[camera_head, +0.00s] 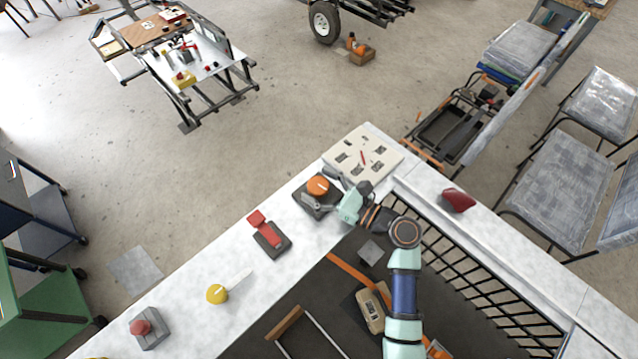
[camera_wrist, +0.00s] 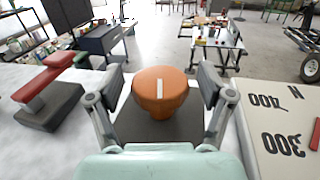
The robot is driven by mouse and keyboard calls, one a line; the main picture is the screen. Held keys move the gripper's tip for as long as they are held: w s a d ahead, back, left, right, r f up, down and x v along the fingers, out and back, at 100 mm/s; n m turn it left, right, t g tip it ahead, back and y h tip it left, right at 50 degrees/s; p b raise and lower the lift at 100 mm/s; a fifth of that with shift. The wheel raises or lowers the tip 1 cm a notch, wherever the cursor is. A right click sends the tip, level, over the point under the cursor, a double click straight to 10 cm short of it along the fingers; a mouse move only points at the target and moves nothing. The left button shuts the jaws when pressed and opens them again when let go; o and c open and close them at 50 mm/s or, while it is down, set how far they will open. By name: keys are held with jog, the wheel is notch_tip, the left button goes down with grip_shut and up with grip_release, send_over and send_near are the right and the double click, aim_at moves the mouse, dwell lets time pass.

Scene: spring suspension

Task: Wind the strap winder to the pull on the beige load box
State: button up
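The strap winder is an orange round knob (camera_head: 317,185) with a white line, on a dark base on the white bench. In the wrist view the knob (camera_wrist: 150,92) sits centred, its line pointing nearly straight up and down. My gripper (camera_wrist: 161,88) is open, one finger on each side of the knob, with a small gap on both sides. The tan load box (camera_head: 370,312) lies in the dark well below the bench, with a label too small to read. An orange strap (camera_head: 350,272) runs across the well near it.
A cream dial panel (camera_head: 345,148) with a red pointer and "300", "400", "N" (camera_wrist: 280,108) stands right of the winder. A red object (camera_head: 458,200) lies right.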

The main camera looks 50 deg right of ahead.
jog(key=c, duration=1.1)
jog(key=p, duration=0.1)
jog(key=m+h+p, duration=0.1)
jog(key=shift+a+r+h+p, duration=0.15)
jog(key=shift+r+h+p, duration=0.15)
jog(key=shift+r+p, duration=0.1)
jog(key=shift+c, duration=0.2)
jog(key=m+h+p, duration=0.1)
jog(key=h+p, duration=0.1)
jog(key=shift+f+m+h, duration=0.2)
jog(key=shift+m+h, duration=0.2)
jog(key=shift+f+m+h, duration=0.2)
jog(key=shift+m+h, duration=0.3)
jog(key=shift+h, duration=0.3)
jog(key=o, duration=1.2)
jog(key=s, duration=0.3)
jog(key=s+a, duration=0.1)
jog(key=s, duration=0.7)
jog(key=shift+a, duration=0.35)
jog(key=shift+s+a, duration=0.15)
jog(key=shift+s, duration=0.25)
